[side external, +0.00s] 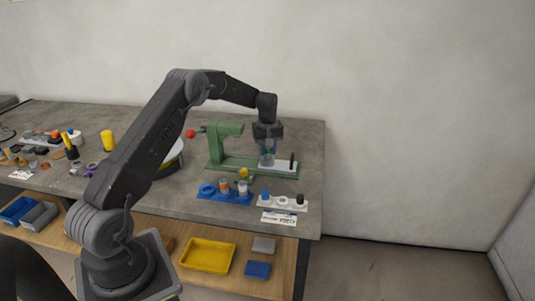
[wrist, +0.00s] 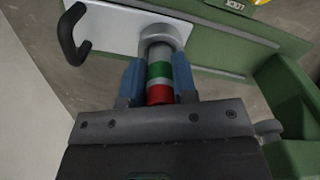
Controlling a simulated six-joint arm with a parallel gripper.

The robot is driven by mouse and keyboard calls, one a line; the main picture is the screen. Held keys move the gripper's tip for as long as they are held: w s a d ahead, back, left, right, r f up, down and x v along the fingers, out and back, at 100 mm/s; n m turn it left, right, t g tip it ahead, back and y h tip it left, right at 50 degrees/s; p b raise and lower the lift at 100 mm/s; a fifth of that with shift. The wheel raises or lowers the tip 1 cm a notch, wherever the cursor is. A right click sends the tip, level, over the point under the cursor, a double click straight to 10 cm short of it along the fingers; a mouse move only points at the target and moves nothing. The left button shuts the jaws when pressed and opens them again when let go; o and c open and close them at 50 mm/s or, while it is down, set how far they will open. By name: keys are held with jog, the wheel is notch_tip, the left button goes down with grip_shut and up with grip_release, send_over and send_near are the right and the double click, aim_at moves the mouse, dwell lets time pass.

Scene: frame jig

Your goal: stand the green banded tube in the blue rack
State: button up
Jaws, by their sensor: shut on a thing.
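The green banded tube (wrist: 160,70) is grey with a green band and a red end in the wrist view. My gripper (wrist: 157,80) is shut on it, one blue finger on each side. Its far end meets or overlaps a pale round collar at the white plate of the green fixture; I cannot tell whether it sits inside. In the side view my gripper (side external: 267,157) points down over that plate, and the tube is mostly hidden by the fingers. The blue rack (side external: 211,196) lies in front of the fixture, to the left, with an empty ring-shaped place and two tubes standing in it.
The green fixture (side external: 220,145) has a tall column left of my gripper, and a dark post (side external: 292,161) stands on the white plate (side external: 285,170). A white rack (side external: 282,204) holds several items beside the blue rack. A printed card (side external: 279,218) lies near the front edge.

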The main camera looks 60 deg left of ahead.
notch_tip(320, 180, up, 12)
jog(key=shift+r, duration=0.1)
dwell(0.6)
jog(key=shift+r, duration=0.15)
jog(key=s+a+r, duration=0.2)
jog(key=s+r, duration=0.4)
jog(key=s, duration=0.4)
jog(key=s+d+f, duration=0.2)
jog(key=s+d, duration=0.1)
jog(key=s, duration=1.1)
notch_tip(320, 180, down, 17)
jog(key=shift+w, duration=0.1)
jog(key=shift+f, duration=0.15)
dwell(1.2)
jog(key=shift+f, duration=1.05)
